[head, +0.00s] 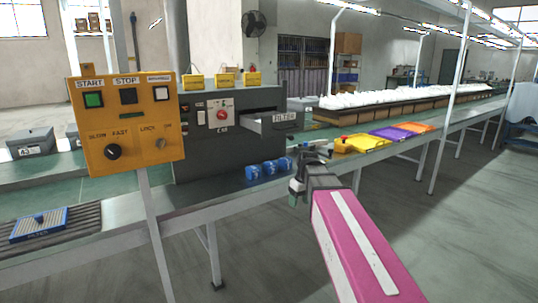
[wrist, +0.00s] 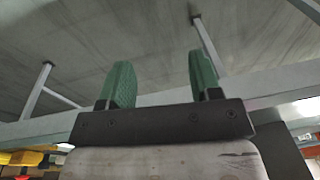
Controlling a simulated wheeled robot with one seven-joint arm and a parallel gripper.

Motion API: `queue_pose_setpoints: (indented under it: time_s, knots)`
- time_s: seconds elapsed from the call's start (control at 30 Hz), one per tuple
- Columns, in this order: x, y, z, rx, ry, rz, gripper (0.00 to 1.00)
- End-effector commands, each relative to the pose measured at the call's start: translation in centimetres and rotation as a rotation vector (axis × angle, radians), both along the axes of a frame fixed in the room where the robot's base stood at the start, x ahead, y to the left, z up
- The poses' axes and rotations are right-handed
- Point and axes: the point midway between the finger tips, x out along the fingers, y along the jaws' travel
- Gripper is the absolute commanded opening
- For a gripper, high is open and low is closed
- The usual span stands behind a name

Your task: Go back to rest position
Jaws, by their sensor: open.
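My gripper (head: 297,188) is at the end of my pink arm, in front of the line's near edge and right of several blue cylinders (head: 268,169). In the wrist view its two green fingers (wrist: 161,85) stand apart with nothing between them. Behind them the wrist view shows the grey floor and metal legs of the line.
A yellow control panel (head: 125,120) on a post stands at the left, before a dark machine with an open drawer marked FILTER (head: 272,122). A blue filter (head: 38,224) lies on the ribbed surface. Yellow, purple and orange trays (head: 361,144) lie right. Floor at right is clear.

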Motion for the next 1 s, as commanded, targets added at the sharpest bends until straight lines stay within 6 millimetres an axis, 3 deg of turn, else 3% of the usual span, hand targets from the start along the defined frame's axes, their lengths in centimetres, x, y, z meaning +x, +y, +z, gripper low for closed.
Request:
queue_pose_setpoints:
  time_s: [0.1,0.5,0.73,1.0]
  knots:
    - [-2.5,-1.4,-4.4,-0.018,0.021,-0.097,0.58]
    - [-10.4,-5.2,-15.8,-0.079,0.058,-0.401,0.58]
    - [-13.7,-6.5,-19.4,-0.101,0.067,-0.512,0.58]
    - [-14.3,-6.8,-20.2,-0.106,0.067,-0.540,0.58]
